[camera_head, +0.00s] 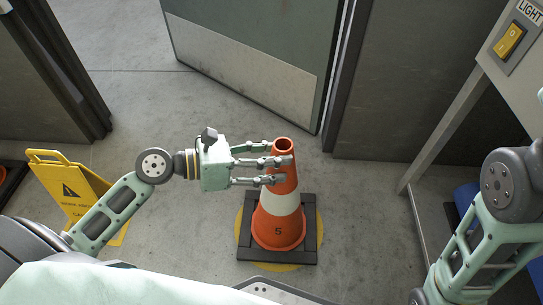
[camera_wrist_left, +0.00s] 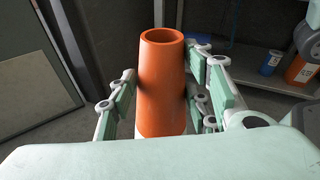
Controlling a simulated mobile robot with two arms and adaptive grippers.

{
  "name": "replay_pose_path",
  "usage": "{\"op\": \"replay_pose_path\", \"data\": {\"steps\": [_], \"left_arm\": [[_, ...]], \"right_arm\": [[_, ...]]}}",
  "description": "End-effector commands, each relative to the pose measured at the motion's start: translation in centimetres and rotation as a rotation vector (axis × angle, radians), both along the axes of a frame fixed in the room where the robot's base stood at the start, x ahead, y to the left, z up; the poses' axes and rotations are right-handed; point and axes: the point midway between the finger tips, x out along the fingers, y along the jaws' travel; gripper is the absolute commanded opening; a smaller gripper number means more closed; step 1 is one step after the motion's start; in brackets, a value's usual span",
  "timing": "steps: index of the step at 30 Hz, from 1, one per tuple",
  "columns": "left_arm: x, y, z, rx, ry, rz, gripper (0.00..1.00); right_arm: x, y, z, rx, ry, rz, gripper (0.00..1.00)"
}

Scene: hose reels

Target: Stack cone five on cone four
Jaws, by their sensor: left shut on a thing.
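Cone five (camera_head: 277,228) is orange with a white band, a black square base and the number 5 low on its front. It stands upright over a yellow round floor mark (camera_head: 262,266). My left gripper (camera_head: 276,170) is shut on the upper part of the cone, its fingers on either side just below the open top. In the left wrist view the orange cone top (camera_wrist_left: 162,90) sits between the fingers. No number four is readable, and I cannot tell whether another cone is under cone five. My right arm shows at the right, but its gripper is outside the view.
A yellow caution sign (camera_head: 68,190) stands at the left. Part of an orange and black object (camera_head: 8,180) shows at the left edge. A grey-green door (camera_head: 255,50) stands behind the cone. A bench with a yellow switch (camera_head: 510,40) is at the right.

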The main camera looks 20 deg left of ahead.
Motion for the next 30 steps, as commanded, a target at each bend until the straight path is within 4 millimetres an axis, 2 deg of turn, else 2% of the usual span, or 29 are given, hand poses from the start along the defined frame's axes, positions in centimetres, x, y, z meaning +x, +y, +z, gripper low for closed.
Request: {"op": "replay_pose_path", "data": {"steps": [1, 7, 18, 22, 24, 30], "left_arm": [[0.0, 0.0, -0.1, -0.001, 0.002, 0.000, 0.47], [0.0, 0.0, -0.1, -0.001, 0.002, 0.000, 0.64], [0.0, 0.0, 0.2, 0.001, 0.001, 0.000, 0.64], [-0.9, 1.2, 0.5, 0.001, 0.008, 0.002, 0.64], [-1.6, 2.2, 0.9, 0.001, 0.008, 0.003, 0.64], [-4.0, 5.6, 2.0, -0.001, 0.008, 0.004, 0.64]], "right_arm": [[0.0, 0.0, 0.0, 0.001, 0.001, 0.000, 0.40], [0.0, 0.0, 0.0, 0.001, 0.001, 0.000, 0.40], [0.0, 0.0, -0.1, 0.000, 0.000, 0.001, 0.40], [-0.1, 0.0, 0.6, 0.002, -0.006, 0.002, 0.40], [1.0, -0.1, 0.0, 0.001, 0.035, 0.000, 0.40], [2.6, -0.2, -0.5, 0.004, 0.095, 0.004, 0.40]]}}
